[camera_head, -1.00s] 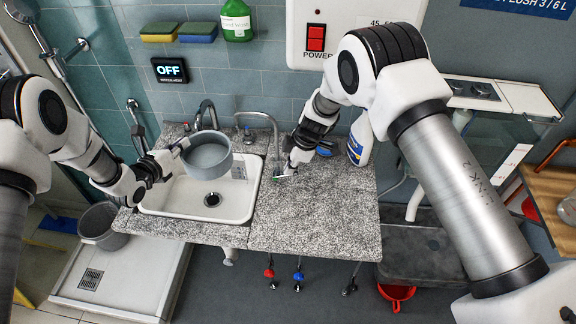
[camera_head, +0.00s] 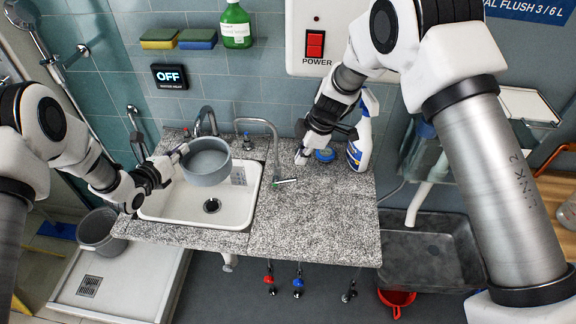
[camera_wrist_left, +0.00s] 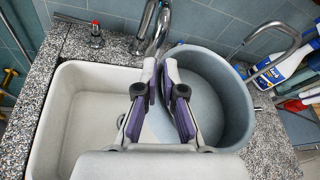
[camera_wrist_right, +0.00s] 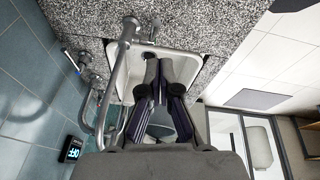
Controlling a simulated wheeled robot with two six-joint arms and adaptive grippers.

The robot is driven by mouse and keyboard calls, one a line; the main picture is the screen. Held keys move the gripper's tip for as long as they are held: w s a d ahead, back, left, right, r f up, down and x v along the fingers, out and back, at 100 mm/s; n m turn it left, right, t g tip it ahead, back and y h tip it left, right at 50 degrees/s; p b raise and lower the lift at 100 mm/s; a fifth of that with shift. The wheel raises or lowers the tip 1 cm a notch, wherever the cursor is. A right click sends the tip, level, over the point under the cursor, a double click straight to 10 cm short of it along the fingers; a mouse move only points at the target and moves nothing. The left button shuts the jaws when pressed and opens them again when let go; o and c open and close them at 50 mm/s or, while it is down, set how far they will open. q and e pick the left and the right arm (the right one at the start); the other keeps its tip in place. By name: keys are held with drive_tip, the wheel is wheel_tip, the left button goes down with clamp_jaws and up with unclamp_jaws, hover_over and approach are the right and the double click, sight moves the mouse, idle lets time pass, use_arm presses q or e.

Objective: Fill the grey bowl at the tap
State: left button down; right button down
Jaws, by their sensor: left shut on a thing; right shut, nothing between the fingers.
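The grey bowl (camera_head: 207,172) is held up over the white sink (camera_head: 165,212), in front of the dark curved tap (camera_head: 204,118). My left gripper (camera_head: 181,152) is shut on its rim; the left wrist view shows the fingers (camera_wrist_left: 160,78) on the wall of the bowl (camera_wrist_left: 215,90). No water shows in the bowl there, and no stream shows at the tap. A slim curved spout (camera_head: 266,123) with a green-tipped end (camera_head: 285,182) stands right of the sink. My right gripper (camera_head: 300,157) is shut and empty above the counter, beside the blue round item.
A white and blue spray bottle (camera_head: 361,140) and a blue round item (camera_head: 325,155) stand by my right gripper. Sponges (camera_head: 178,39) and a green bottle (camera_head: 236,25) are on the wall. The granite counter's front right (camera_head: 315,225) is clear. A display (camera_head: 170,76) reads OFF.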

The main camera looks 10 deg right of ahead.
use_arm(q)
drive_tip(key=shift+d, duration=0.25)
drive_tip(key=w+d, duration=0.5)
drive_tip(key=d, duration=0.4)
drive_tip(key=shift+w, duration=0.25)
use_arm(e)
drive_tip(key=shift+s+d+r, duration=0.3)
drive_tip(key=shift+d+r, duration=0.55)
drive_tip(key=shift+d, duration=0.05)
drive_tip(key=shift+a, duration=0.1)
idle(1.8)
use_arm(q)
drive_tip(key=s+a, duration=0.1)
drive_tip(key=a, duration=0.2)
drive_tip(key=s+a, duration=0.2)
drive_tip(key=a, duration=0.1)
drive_tip(key=s+a, duration=0.2)
drive_tip(key=a, duration=0.1)
drive_tip(key=shift+s+a, duration=0.2)
drive_tip(key=shift+a, duration=0.05)
